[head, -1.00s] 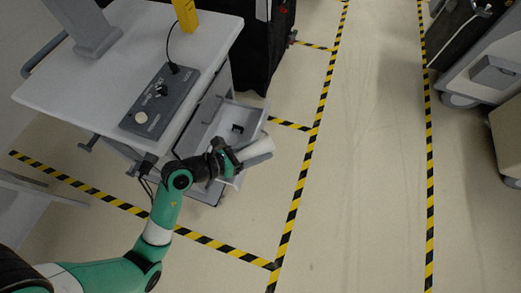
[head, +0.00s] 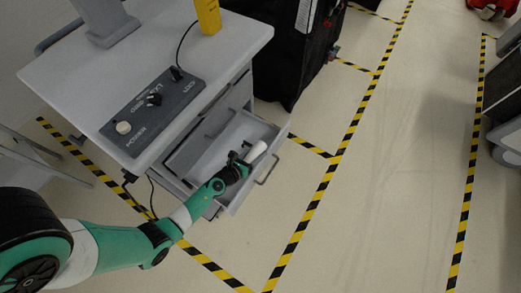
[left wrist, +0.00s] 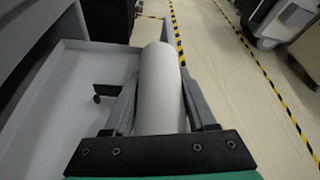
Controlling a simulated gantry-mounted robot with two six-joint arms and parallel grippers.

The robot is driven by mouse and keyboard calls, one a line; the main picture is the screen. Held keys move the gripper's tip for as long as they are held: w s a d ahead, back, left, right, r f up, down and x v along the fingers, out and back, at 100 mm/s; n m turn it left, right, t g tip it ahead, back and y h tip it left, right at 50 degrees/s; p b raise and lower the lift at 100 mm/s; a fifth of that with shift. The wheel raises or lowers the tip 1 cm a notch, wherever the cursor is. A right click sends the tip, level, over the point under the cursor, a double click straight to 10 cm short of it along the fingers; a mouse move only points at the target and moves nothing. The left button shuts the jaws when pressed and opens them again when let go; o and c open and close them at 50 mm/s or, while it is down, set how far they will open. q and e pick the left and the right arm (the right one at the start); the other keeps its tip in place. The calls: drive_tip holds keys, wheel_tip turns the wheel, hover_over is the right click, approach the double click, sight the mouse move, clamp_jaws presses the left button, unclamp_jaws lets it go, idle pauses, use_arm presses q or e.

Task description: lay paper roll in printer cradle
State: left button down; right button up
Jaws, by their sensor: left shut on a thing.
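A white paper roll (head: 257,151) is held between the fingers of my left gripper (head: 246,160). In the left wrist view the roll (left wrist: 160,90) points away from the gripper, with a finger on each side. The roll is over the right part of an open grey drawer (head: 226,137) under the cart top; I cannot tell whether it touches anything there. A small black bracket (left wrist: 107,91) stands on the drawer floor left of the roll, and may be part of the printer cradle. The rest of the cradle is not clear. My right gripper is not in view.
The grey cart (head: 150,65) carries a control box (head: 153,108) with knobs and a yellow object (head: 207,16). The drawer's front handle (head: 267,170) faces the open floor. A black covered cart (head: 292,60) stands behind.

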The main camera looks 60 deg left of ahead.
use_arm(q)
drive_tip(key=shift+w+a+r, duration=0.1)
drive_tip(key=shift+w+a, duration=0.05)
drive_tip(key=shift+w, duration=0.1)
drive_tip(key=shift+a, duration=0.1)
drive_tip(key=shift+s+a+f+b, duration=0.35)
drive_tip(key=shift+f+b, duration=0.2)
drive_tip(key=shift+b, duration=0.25)
drive_tip(key=a+f+b, duration=0.1)
drive_tip(key=b, duration=0.1)
drive_tip(key=s+a+f+b, duration=0.1)
drive_tip(key=a+b, duration=0.1)
drive_tip(key=s+a+f+b, duration=0.1)
drive_tip(key=a+b, duration=0.1)
drive_tip(key=shift+f, duration=0.15)
drive_tip(key=shift+s+a+f+b, duration=0.25)
drive_tip(key=shift+s+a+b, duration=0.1)
drive_tip(key=shift+a+b, duration=0.3)
